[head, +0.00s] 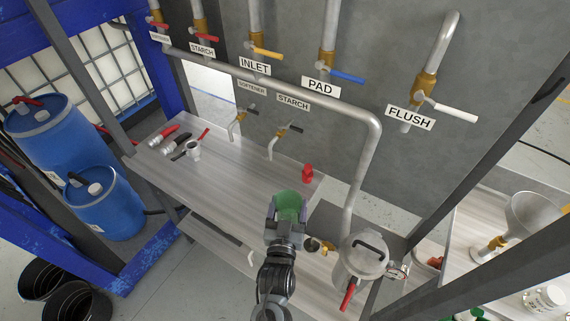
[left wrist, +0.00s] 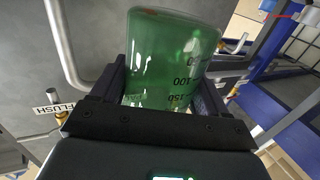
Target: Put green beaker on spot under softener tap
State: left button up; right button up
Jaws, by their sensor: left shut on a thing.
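The green beaker (head: 289,203) is held by my left gripper (head: 286,215), over the front part of the grey bench (head: 225,188). In the left wrist view the translucent beaker (left wrist: 168,55), with black volume marks, fills the space between the two fingers of my left gripper (left wrist: 165,95). The softener tap (head: 237,122), a small bent spout under the SOFTENER label (head: 252,88), is at the back of the bench, up and left of the beaker. I cannot make out a marked spot under it. My right gripper is not in view.
The starch tap (head: 283,137) is right of the softener tap. A red bottle (head: 307,173) stands behind the beaker. A lidded metal pot (head: 361,260) stands at right. The bench middle is clear.

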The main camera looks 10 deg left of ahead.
pick_arm(q)
jog(key=shift+s+d, duration=0.15)
jog(key=shift+d, duration=0.05)
jog(key=s+a+f, duration=0.2)
jog(key=f, duration=0.1)
jog(key=shift+a+f, duration=0.3)
jog(key=shift+a, duration=0.1)
jog(key=s+a+r, duration=0.2)
jog(key=s+a, duration=0.2)
jog(key=a, duration=0.7)
jog(key=s+r+p, duration=0.1)
jog(key=r+p, duration=0.7)
jog(key=p, duration=0.3)
jog(key=s+r+p, duration=0.2)
jog(key=r+p, duration=0.7)
jog(key=p, duration=0.2)
jog(key=shift+s+a+r+m+h, duration=0.25)
jog(key=shift+s+a+m+h, duration=0.05)
jog(key=shift+a, duration=0.15)
jog(key=shift+f, duration=0.1)
